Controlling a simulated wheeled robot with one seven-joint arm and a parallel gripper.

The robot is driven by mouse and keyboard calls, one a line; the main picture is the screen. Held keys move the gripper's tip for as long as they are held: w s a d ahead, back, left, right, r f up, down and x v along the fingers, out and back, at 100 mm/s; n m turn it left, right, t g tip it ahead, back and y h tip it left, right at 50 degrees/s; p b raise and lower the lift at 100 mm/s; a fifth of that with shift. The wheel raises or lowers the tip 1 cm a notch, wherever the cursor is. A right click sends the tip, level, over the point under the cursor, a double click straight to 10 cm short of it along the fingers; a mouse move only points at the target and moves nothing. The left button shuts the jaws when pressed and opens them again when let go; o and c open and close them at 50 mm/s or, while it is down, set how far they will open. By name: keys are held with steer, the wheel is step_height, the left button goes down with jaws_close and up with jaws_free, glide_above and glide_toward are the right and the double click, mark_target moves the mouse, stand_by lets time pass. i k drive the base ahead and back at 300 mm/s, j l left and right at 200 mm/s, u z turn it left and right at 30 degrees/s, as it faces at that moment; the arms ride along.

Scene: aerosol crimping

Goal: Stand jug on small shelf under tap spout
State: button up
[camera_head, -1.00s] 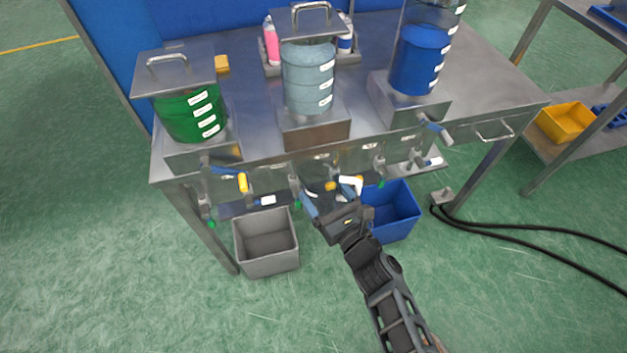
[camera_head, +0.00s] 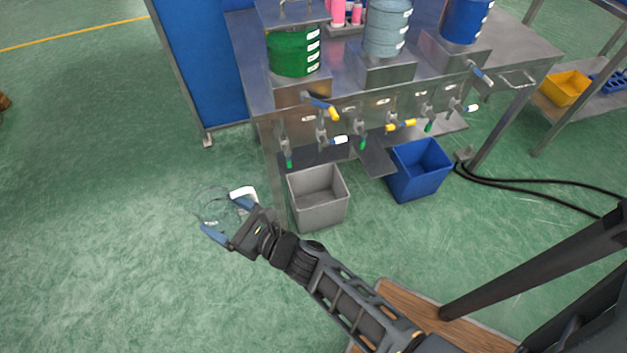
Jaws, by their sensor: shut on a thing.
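The clear jug (camera_head: 211,203) is faint against the green floor. My gripper (camera_head: 225,218) is shut on it, with one blue-tipped finger on each side. The jug is held in the air left of the bench, clear of the shelves; how full it is I cannot tell. Under the bench's front edge hang taps, with green-tipped spouts at the left (camera_head: 289,160), middle (camera_head: 362,144) and right (camera_head: 428,126). All three look empty.
A grey bin (camera_head: 318,200) and a blue bin (camera_head: 420,170) stand on the floor below the shelves. Green, pale and blue tanks stand on the steel bench (camera_head: 345,95). Yellow and white tap handles stick out in front. Floor at the left is open.

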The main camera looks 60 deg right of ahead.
mark_target(381, 167)
steer(key=i+j+u, duration=0.2)
steer(key=u, duration=0.25)
steer(key=i+j+u, duration=0.1)
steer(key=i+u, duration=0.3)
steer(key=i+j+z, duration=0.2)
steer(key=i+z, duration=0.2)
steer(key=i, duration=0.25)
steer(key=i+j+z, duration=0.1)
steer(key=z, duration=0.3)
steer(key=i+j+z, duration=0.2)
steer(key=z, duration=0.2)
steer(key=i+j+z, duration=0.2)
steer(key=z, duration=0.25)
steer(key=i+j+z, duration=0.1)
steer(key=j+z, duration=0.5)
steer(key=z, duration=0.2)
